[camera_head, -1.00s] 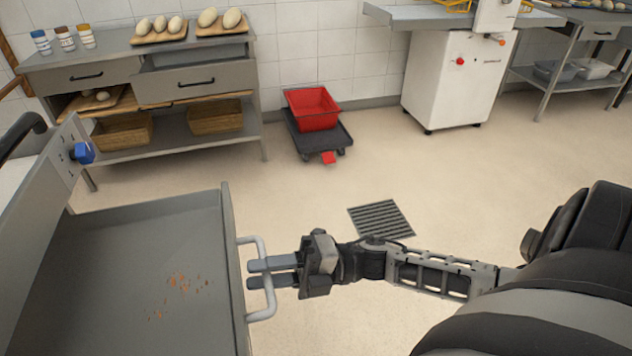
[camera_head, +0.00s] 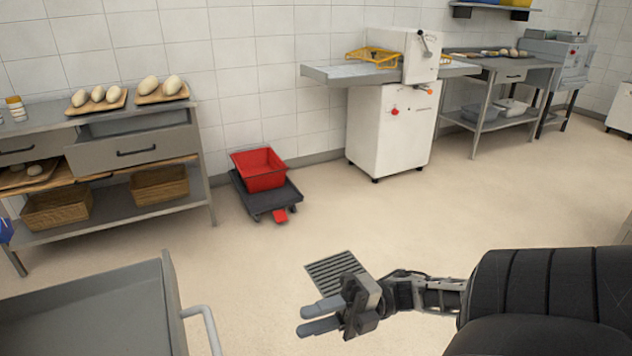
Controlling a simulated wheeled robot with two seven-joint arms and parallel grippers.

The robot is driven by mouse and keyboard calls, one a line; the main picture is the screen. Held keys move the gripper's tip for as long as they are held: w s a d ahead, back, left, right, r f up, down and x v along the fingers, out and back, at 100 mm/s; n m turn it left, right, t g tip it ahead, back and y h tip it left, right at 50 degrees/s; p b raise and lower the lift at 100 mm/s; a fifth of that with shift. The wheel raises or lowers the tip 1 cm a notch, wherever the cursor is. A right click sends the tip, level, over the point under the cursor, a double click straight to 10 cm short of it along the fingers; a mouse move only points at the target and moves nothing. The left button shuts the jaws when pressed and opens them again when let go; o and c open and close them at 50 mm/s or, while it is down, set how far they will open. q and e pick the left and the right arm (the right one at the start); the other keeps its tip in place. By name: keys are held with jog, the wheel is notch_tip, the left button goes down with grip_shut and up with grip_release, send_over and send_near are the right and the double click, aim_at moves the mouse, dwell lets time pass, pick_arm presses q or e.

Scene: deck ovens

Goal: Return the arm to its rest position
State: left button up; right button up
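My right arm reaches in from the right, and its gripper (camera_head: 318,318) is over the floor beside the drain grate. Its two grey fingers point left with a gap between them, and nothing is held. The gripper is apart from the white bar handle (camera_head: 203,322) of the grey metal drawer or tray (camera_head: 85,290) at lower left. My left gripper is not in view.
A floor drain (camera_head: 336,268) lies behind the gripper. A red bin (camera_head: 259,169) sits on a dark dolly (camera_head: 270,197). A workbench (camera_head: 207,185) with loaves stands at left, a white machine (camera_head: 390,128) at the back. Open floor lies between.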

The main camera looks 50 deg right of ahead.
dwell(0.6)
jog(key=w+a+f+m+t+h, duration=0.55)
jog(key=a+m+t+h, duration=0.35)
jog(key=m, duration=0.7)
jog(key=s+a+f+m+g+h, duration=0.4)
jog(key=a+f+m+g+h, duration=0.2)
jog(key=m, duration=0.6)
jog(key=shift+s+a+m+g, duration=0.4)
jog(key=shift+a+g, duration=0.1)
jog(key=shift+a, duration=0.65)
jog(key=shift+f, duration=0.1)
